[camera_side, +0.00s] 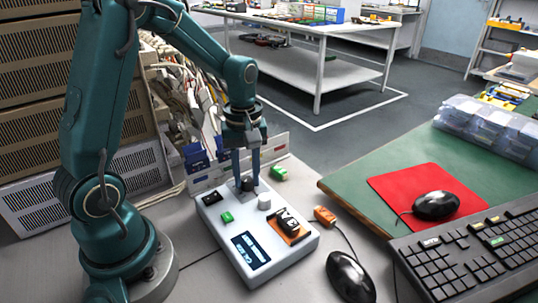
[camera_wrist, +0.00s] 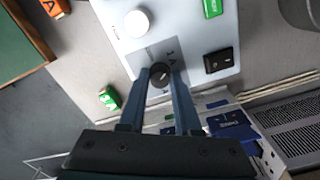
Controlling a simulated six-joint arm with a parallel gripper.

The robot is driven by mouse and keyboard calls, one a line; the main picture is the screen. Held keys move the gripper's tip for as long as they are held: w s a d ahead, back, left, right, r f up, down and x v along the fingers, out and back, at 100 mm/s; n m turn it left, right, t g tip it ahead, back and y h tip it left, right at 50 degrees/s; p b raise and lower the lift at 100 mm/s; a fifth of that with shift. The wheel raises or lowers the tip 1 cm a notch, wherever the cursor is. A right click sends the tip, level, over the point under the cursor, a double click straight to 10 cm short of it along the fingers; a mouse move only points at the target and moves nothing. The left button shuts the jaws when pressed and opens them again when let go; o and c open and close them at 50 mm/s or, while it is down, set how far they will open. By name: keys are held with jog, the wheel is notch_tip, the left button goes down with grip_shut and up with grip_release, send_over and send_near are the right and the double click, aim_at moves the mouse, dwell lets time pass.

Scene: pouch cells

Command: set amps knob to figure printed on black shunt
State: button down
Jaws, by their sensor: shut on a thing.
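My gripper (camera_side: 247,178) points down and is shut on the dark round amps knob (camera_side: 248,184) at the far end of a white box (camera_side: 232,222). In the wrist view, my gripper (camera_wrist: 161,84) has one finger on each side of the knob (camera_wrist: 160,73). A small light mark shows on the knob, and small print, hard to read, sits just beyond it.
The box also bears a white knob (camera_side: 264,201), a green part (camera_side: 227,217), a black switch (camera_side: 211,198) and a lit display (camera_side: 250,250). An orange block (camera_side: 324,215) and a green block (camera_side: 278,173) lie beside it. A black mouse (camera_side: 349,277) is near the front.

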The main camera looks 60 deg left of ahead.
jog(key=m, duration=0.6)
jog(key=shift+m, duration=0.3)
jog(key=m, duration=1.2)
jog(key=shift+m, duration=0.3)
jog(key=m, duration=0.6)
jog(key=shift+m, duration=0.3)
jog(key=c, duration=0.6)
grip_release()
